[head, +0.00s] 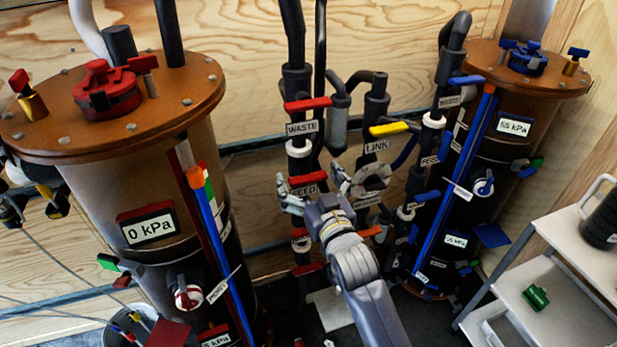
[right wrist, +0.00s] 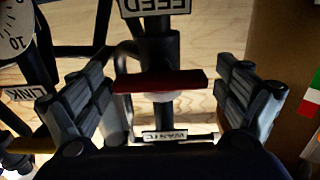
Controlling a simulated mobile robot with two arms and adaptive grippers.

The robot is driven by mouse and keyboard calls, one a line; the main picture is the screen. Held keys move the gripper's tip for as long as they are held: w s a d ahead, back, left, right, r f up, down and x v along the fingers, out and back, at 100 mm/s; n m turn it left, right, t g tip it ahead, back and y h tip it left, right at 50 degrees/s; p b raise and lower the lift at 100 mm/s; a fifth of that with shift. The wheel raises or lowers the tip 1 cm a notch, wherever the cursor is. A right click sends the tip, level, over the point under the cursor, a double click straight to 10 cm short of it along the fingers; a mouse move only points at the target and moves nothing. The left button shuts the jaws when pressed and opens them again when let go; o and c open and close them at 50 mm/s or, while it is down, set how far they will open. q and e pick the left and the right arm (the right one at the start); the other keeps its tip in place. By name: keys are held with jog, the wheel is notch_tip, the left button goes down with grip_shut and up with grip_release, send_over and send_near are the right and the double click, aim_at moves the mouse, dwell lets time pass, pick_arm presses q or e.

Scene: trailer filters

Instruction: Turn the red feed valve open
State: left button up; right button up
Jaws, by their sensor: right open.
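The red feed valve handle (head: 308,178) is a flat bar just above the FEED label (head: 303,191) on a dark vertical pipe. It lies crosswise to the pipe. My right gripper (head: 313,187) is at this valve with its fingers spread to either side of it. In the right wrist view the red handle (right wrist: 160,82) spans the space between the two open fingers (right wrist: 163,100), with gaps at both ends. The upside-down FEED label (right wrist: 155,6) is at the top edge. My left gripper is not in view.
A red WASTE handle (head: 307,103) sits above on the same pipe. A yellow LINK handle (head: 389,129) and a gauge are close on the right. A tank reading 0 kPa (head: 150,228) stands left, a 55 kPa tank (head: 513,127) right. A white cart (head: 560,235) is at far right.

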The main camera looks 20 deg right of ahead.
jog(key=c, duration=1.1)
jog(key=shift+o, duration=0.2)
